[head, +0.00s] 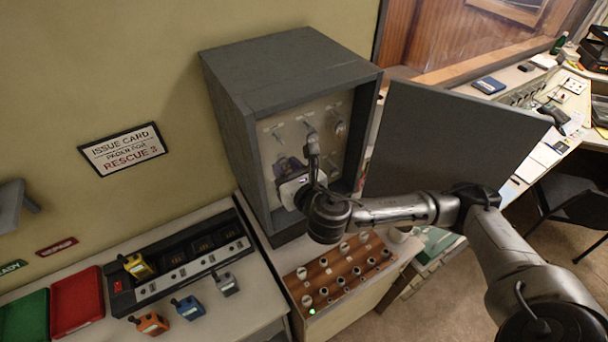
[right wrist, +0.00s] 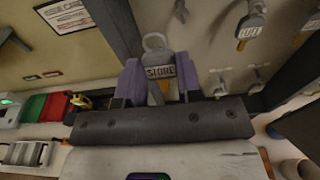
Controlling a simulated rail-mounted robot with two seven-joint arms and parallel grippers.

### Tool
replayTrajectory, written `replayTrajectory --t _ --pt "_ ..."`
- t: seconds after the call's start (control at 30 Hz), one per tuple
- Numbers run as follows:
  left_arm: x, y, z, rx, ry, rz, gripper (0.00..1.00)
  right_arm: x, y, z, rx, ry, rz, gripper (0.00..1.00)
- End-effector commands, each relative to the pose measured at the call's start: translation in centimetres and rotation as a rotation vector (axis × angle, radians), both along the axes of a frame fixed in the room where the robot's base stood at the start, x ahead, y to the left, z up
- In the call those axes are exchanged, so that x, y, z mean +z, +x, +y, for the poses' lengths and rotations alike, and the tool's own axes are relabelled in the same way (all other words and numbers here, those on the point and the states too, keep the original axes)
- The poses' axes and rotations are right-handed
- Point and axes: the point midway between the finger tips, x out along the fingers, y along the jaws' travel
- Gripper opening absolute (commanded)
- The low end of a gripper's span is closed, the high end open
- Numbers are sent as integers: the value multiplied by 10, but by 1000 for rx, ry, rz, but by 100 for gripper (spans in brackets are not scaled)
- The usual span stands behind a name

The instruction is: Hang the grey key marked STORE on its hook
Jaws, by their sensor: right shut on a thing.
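The grey key marked STORE (right wrist: 160,72) is held between the purple fingers of my right gripper (right wrist: 160,88), its label facing the camera and its rounded head beyond the fingertips. In the head view my right gripper (head: 290,172) is inside the open grey key cabinet (head: 240,120), in front of its pale back panel. A hook (right wrist: 180,10) shows just beyond the key's head in the right wrist view. Whether the key touches a hook or the panel, I cannot tell. My left gripper is not in view.
A key marked FUEL (right wrist: 250,28) hangs beside the held key, with another key at the picture's edge. The cabinet door (head: 440,135) stands open at the right. A brown switch panel (head: 345,272) lies below the cabinet.

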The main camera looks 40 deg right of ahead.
Motion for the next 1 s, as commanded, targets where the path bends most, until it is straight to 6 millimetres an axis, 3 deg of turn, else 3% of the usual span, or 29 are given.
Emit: replayTrajectory --t 0.07,0.47,1.0 --pt "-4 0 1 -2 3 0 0 -9 -7 -7 11 -6 -24 14" --pt "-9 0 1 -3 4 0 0 -14 -26 -25 9 -27 -116 14" --pt "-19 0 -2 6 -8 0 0 -19 -9 -31 7 -28 -122 14"
